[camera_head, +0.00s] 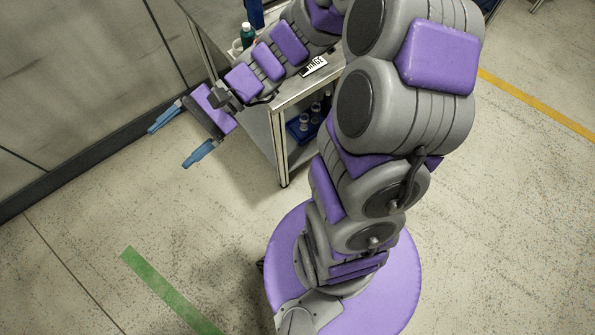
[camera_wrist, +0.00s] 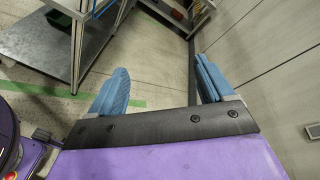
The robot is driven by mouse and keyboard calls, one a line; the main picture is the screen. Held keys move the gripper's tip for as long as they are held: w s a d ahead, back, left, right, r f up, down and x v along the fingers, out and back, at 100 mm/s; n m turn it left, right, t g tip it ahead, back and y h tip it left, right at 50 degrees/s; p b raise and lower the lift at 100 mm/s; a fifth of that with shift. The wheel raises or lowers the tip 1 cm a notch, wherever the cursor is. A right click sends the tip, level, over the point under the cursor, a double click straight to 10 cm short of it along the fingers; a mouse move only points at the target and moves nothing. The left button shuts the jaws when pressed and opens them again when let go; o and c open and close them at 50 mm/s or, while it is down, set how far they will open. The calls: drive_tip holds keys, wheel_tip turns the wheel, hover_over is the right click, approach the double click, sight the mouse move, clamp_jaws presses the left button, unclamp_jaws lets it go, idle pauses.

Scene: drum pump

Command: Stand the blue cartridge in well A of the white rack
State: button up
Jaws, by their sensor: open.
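My gripper (camera_head: 180,137) is open and empty, held out to the left of the metal table, over the floor. In the wrist view its blue fingers (camera_wrist: 160,82) stand wide apart with only floor and wall between them. A dark blue upright object (camera_head: 254,12) shows at the top edge of the head view; I cannot tell whether it is the blue cartridge. I cannot make out the white rack or well A; my arm hides part of the table.
On the metal table (camera_head: 283,104) stand a green bottle (camera_head: 247,35) and a sign reading "…AGE" (camera_head: 314,66). A blue holder (camera_head: 294,130) with small vessels sits on its lower shelf. A wall (camera_head: 75,75) bounds the left. Floor in front is clear, with a green stripe (camera_head: 165,288).

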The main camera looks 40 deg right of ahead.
drive_tip(key=s+d+f+n+g+h, duration=0.1)
drive_tip(key=s+d+n+g+h, duration=0.15)
drive_tip(key=s+n+h, duration=0.4)
drive_tip(key=s+d+f+n+g+h, duration=0.1)
drive_tip(key=s+d+h, duration=0.25)
drive_tip(key=s, duration=0.65)
drive_tip(key=s+d+r+n+t+h, duration=0.1)
drive_tip(key=s+d+t+h, duration=0.1)
drive_tip(key=d+h, duration=0.3)
drive_tip(key=shift+s+d, duration=0.15)
drive_tip(key=shift+d, duration=1.4)
drive_tip(key=shift+n, duration=0.25)
